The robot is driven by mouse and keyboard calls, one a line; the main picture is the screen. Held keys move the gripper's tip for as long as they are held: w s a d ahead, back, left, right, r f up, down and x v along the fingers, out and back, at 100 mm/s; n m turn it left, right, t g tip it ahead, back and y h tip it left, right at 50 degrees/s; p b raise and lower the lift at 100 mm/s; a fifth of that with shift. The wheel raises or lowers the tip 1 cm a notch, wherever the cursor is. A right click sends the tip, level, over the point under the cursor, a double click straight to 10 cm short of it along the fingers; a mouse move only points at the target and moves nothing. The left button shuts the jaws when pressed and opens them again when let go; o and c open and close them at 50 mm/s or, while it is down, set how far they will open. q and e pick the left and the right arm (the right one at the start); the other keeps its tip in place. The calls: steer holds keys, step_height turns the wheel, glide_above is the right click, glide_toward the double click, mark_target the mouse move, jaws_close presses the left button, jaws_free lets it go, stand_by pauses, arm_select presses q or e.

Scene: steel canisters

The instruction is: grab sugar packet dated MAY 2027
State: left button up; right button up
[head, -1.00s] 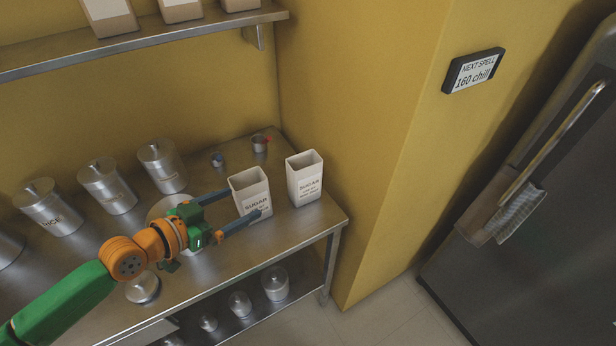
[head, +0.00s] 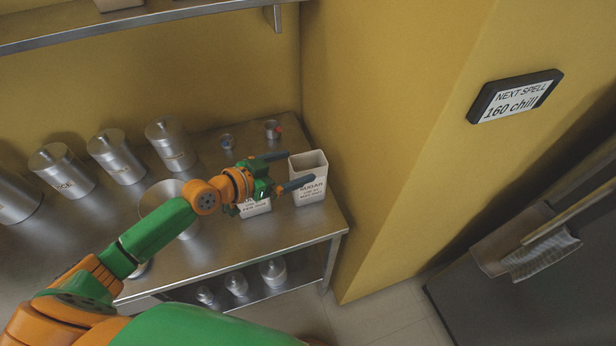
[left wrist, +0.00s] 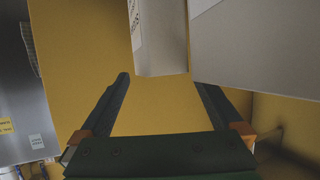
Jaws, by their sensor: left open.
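Two white open-topped sugar packets stand side by side near the right end of the steel counter. The right packet (head: 311,191) shows its SUGAR label, with date print too small to read surely. The left packet (head: 256,208) is mostly hidden behind my left gripper (head: 299,169), which is open with its fingers pointing right, at the right packet. In the left wrist view, one packet (left wrist: 160,38) shows beyond and between the open fingers (left wrist: 161,82), and a larger, nearer packet face (left wrist: 262,48) fills the upper right. My right gripper is out of view.
Steel canisters (head: 116,157) line the counter (head: 290,246) to the left. Two small tins (head: 272,129) stand behind the packets. A yellow wall (head: 395,150) rises close on the right. More canisters (head: 273,271) stand on the lower shelf.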

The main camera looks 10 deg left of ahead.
mark_target(301, 165)
arm_select(q)
steer(key=shift+x, duration=1.55)
steer(key=shift+s+a+r, duration=0.1)
steer(key=shift+s+a, duration=0.05)
steer(key=shift+s, duration=0.1)
steer(key=c, duration=1)
jaws_close()
